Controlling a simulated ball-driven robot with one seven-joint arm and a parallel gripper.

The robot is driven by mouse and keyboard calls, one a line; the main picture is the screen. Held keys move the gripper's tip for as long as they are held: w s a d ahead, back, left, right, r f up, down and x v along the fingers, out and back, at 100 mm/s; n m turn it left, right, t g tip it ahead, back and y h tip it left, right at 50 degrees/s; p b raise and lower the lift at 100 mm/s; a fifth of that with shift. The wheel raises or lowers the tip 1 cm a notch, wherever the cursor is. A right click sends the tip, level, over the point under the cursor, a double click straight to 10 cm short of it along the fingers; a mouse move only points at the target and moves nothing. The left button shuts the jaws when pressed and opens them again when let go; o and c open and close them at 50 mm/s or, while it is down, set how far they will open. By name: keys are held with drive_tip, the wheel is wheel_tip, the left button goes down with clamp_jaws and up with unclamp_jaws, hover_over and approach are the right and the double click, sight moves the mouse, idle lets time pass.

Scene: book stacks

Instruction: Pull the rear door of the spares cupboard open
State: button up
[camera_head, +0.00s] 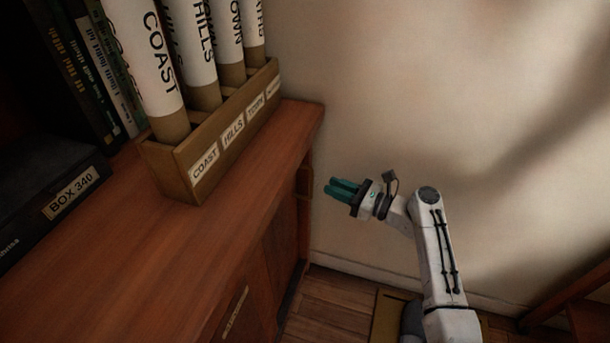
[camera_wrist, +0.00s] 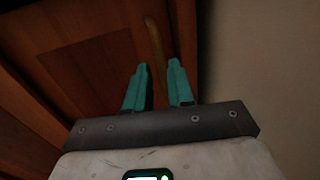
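The spares cupboard (camera_head: 150,250) is reddish wood and stands at the left in the head view, its front seen at a steep angle. In the wrist view a brown wooden door panel (camera_wrist: 85,65) fills the left and middle. A slim brass-coloured upright handle (camera_wrist: 153,38) stands on it. My gripper (camera_wrist: 159,72) has its two teal fingers apart, with the handle's lower part showing between them. I cannot tell whether they touch it. In the head view my gripper (camera_head: 343,189) is right of the cupboard's far end. The handle is hidden there.
A wooden holder (camera_head: 175,175) with several labelled white rolls stands on the cupboard top. A black box (camera_head: 50,195) and books (camera_head: 95,60) are at the left. A pale wall (camera_head: 450,90) is behind my arm. Wooden furniture (camera_head: 590,310) stands at the lower right.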

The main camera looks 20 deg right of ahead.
drive_tip(key=b+x, duration=0.3)
drive_tip(key=x, duration=0.6)
drive_tip(key=shift+w+a, duration=0.1)
drive_tip(key=shift+a, duration=0.1)
drive_tip(key=shift+c, duration=0.5)
clamp_jaws()
